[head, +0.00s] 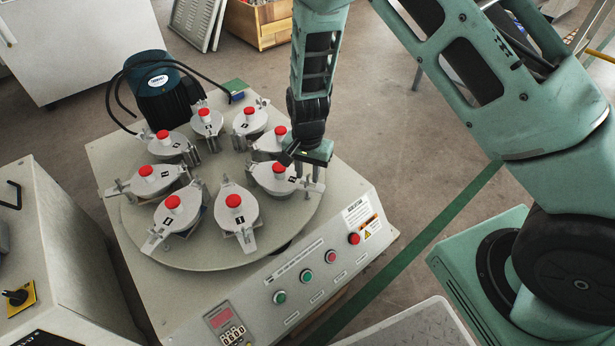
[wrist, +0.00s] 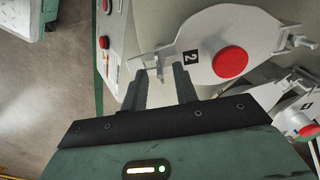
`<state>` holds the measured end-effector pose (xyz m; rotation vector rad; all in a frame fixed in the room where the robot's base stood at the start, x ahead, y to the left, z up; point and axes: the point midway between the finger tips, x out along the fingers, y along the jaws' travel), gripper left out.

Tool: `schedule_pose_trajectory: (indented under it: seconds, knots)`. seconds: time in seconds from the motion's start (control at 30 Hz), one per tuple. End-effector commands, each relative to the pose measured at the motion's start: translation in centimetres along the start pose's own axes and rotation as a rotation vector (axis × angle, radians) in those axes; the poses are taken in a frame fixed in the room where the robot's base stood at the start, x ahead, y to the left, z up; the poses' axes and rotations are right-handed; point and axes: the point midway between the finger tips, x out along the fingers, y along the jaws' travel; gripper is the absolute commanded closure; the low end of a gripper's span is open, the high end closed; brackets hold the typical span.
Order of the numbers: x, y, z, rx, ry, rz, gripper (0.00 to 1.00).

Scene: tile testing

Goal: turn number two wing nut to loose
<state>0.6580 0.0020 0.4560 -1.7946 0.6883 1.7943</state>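The number two pot (head: 272,178) is a grey lidded holder with a red knob, at the right of the round turntable. Its lid (wrist: 240,30) and black "2" label (wrist: 192,57) fill the upper wrist view. The number two wing nut (wrist: 152,62) is a small pale metal piece at the lid's left end; in the head view it (head: 313,185) shows at the pot's right end. My gripper (wrist: 160,72) is open, with its dark fingers apart and their tips close to the wing nut. I cannot tell whether they touch it.
Several similar red-knobbed pots ring the turntable (head: 215,258). A neighbouring pot (wrist: 304,125) is at the wrist view's right edge. A dark motor (head: 160,88) stands behind. Push buttons (head: 331,256) line the front panel. A grey cabinet (head: 70,250) stands at left.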

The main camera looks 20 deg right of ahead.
Motion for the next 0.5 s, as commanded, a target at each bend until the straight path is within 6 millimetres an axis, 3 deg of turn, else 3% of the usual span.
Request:
schedule_pose_trajectory:
  seconds: [0.4, 0.5]
  knots:
    - [0.78, -0.01, 0.01, 0.000, 0.000, 0.000, 0.71]
    - [0.77, 0.00, 0.02, 0.000, 0.000, 0.000, 0.99]
